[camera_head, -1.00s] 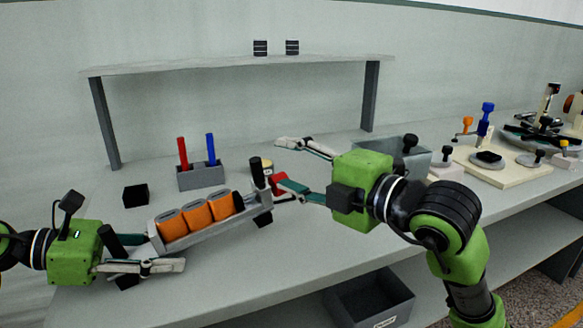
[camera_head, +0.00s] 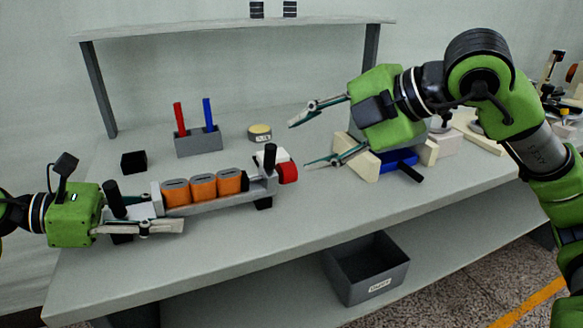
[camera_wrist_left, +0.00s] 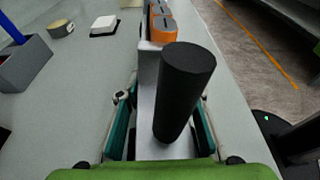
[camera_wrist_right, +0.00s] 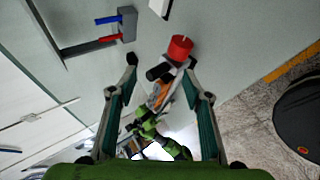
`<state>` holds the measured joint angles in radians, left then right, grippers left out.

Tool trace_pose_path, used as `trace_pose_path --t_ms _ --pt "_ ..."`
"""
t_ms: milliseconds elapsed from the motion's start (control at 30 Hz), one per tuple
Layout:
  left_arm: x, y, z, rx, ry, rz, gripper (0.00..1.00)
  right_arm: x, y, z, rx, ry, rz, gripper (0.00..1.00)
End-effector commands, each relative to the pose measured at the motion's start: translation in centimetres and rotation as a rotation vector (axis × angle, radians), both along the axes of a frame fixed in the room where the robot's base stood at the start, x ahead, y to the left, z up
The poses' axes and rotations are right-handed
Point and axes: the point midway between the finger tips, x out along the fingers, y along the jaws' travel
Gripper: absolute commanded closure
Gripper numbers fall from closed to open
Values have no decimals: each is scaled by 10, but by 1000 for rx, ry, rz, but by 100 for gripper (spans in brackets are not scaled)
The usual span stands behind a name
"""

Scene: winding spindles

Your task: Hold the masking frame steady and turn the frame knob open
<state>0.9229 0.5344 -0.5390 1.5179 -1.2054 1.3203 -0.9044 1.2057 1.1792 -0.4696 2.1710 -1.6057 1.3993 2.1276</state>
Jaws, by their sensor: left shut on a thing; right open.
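The masking frame (camera_head: 225,200) is a long grey tray holding several orange slotted spools (camera_head: 203,187), with a black post near each end. Its red knob (camera_head: 288,173) is at the right end and also shows in the right wrist view (camera_wrist_right: 180,47). My left gripper (camera_head: 150,215) is shut on the frame's left end; in the left wrist view its fingers lie either side of the bar below the black post (camera_wrist_left: 183,90). My right gripper (camera_head: 300,144) is open and empty, above and right of the knob, apart from it.
A grey holder (camera_head: 198,143) with a red and a blue stick stands behind the frame, near a black block (camera_head: 133,161) and a round yellowish tin (camera_head: 259,132). Cream blocks with a blue part (camera_head: 400,160) stand below my right gripper. A grey bin (camera_head: 366,268) sits on the lower shelf.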

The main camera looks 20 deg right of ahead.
Motion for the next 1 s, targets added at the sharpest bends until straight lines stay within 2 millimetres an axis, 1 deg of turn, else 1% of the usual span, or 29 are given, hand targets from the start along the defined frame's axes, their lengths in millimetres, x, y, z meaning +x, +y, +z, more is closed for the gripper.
trace_pose_path --t_ms 33,133,233,333,467,800,1000 --pt "0 0 5 -9 -5 -1 78 -4 -11 2 12 39 -30 55" --pt "0 0 5 -9 -5 -1 78 -12 -24 0 41 109 -66 55" --pt "0 0 5 -9 -5 -1 78 -18 -32 -1 63 153 -89 55" --pt "0 0 5 -10 -5 -1 78 -19 -33 -3 75 176 -99 55" --pt "0 0 5 -10 -5 -1 78 -12 -28 -12 78 181 -99 55" --pt "0 0 5 -9 -5 -1 78 29 -1 -57 77 181 -98 55" --pt "0 -1 5 -9 -5 -1 78 47 11 -75 78 177 -99 55"
